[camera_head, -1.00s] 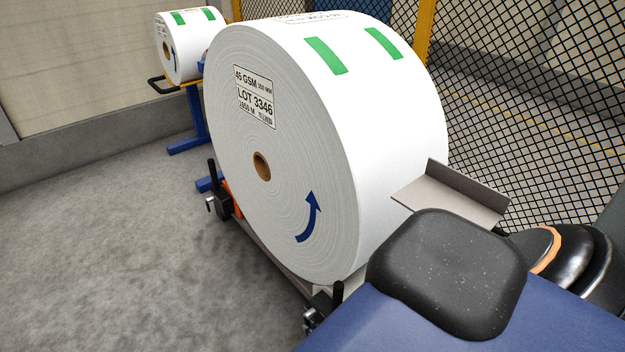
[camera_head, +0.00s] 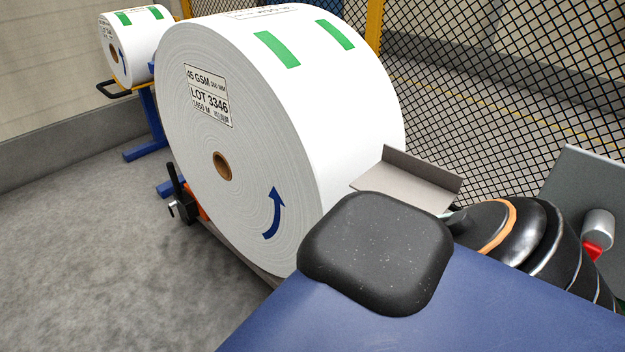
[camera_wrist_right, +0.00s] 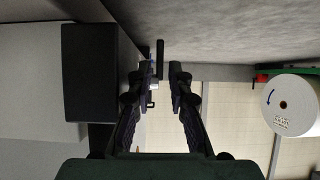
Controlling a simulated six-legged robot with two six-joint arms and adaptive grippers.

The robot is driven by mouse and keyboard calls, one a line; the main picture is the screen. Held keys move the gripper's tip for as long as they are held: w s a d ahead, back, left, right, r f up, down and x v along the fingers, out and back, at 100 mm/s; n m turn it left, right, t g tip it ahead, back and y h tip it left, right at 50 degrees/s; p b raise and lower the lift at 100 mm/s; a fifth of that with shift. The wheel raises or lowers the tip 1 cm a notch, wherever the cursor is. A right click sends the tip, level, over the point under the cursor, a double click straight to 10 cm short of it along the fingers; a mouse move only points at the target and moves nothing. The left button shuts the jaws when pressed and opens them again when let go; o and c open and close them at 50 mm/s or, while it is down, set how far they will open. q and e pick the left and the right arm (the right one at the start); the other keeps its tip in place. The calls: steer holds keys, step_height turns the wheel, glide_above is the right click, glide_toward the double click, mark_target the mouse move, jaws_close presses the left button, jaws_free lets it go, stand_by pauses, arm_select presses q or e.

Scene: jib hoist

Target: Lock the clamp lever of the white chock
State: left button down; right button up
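In the wrist view, my right gripper (camera_wrist_right: 163,74) is open, its two dark fingers spread apart. A black upright lever (camera_wrist_right: 160,58) shows at the fingertips, in line with the gap, with small metal parts beside it. I cannot tell whether the fingers touch it, nor its lock state. The white chock cannot be made out; in the head view its side of the roll is hidden behind my blue body. Another black clamp lever (camera_head: 173,182) stands upright on an orange chock (camera_head: 199,214) at the far end of the roll's base. My left gripper is not in view.
A large white paper roll (camera_head: 290,110) fills the middle of the head view, beside a grey angled plate (camera_head: 410,178). A smaller roll (camera_head: 133,45) sits on a blue stand behind. A mesh fence (camera_head: 480,80) runs at right. Floor at left is clear.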

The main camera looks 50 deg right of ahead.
steer(key=v, duration=0.8)
steer(key=shift+r, duration=0.1)
steer(key=shift+c, duration=0.4)
